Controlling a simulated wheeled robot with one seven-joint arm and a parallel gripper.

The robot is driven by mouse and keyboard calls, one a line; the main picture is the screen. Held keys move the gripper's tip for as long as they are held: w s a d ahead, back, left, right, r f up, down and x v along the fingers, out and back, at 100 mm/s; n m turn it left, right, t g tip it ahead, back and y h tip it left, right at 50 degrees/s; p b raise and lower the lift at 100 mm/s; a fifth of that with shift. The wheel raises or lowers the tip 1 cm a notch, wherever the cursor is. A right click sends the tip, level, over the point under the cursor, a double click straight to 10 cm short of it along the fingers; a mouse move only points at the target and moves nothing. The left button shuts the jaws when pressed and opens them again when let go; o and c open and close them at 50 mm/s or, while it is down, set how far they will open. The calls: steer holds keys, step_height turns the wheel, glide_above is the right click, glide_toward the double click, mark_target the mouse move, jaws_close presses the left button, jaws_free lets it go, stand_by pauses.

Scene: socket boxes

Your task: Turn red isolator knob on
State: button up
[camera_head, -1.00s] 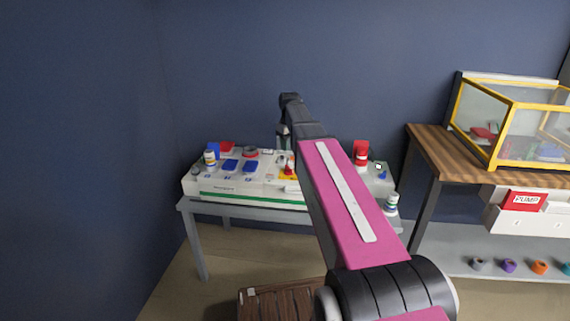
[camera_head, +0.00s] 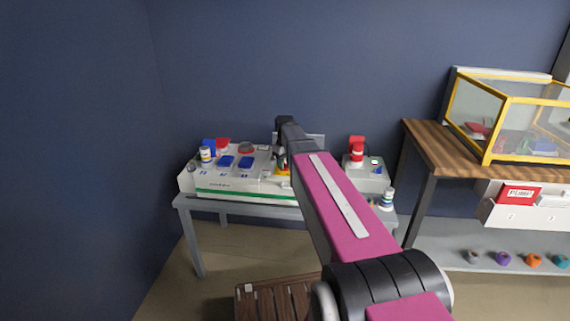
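A white and grey panel box (camera_head: 235,190) with a green stripe stands on the grey table at the back. A small patch of yellow plate (camera_head: 283,172) shows on the right part of its top. The red knob on this plate is hidden behind my arm and gripper now. My gripper (camera_head: 281,162) points down at the yellow plate, very close to it in the picture. It is small and dark, and my arm covers part of it. I cannot tell whether its fingers are open or shut, or whether they touch the knob.
Blue switches (camera_head: 246,162), a red-topped round button (camera_head: 246,148) and a small bottle (camera_head: 205,155) are on the panel's left. A red device (camera_head: 357,150) stands at right, with a bottle (camera_head: 387,198) before it. A wooden workbench (camera_head: 432,150) carries a yellow-framed case (camera_head: 497,128).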

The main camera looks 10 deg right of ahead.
jaws_close()
steer(key=shift+m, duration=0.3)
steer(key=m, duration=0.8)
steer(key=shift+m, duration=0.4)
steer(key=m, duration=0.4)
steer(key=shift+m, duration=2.2)
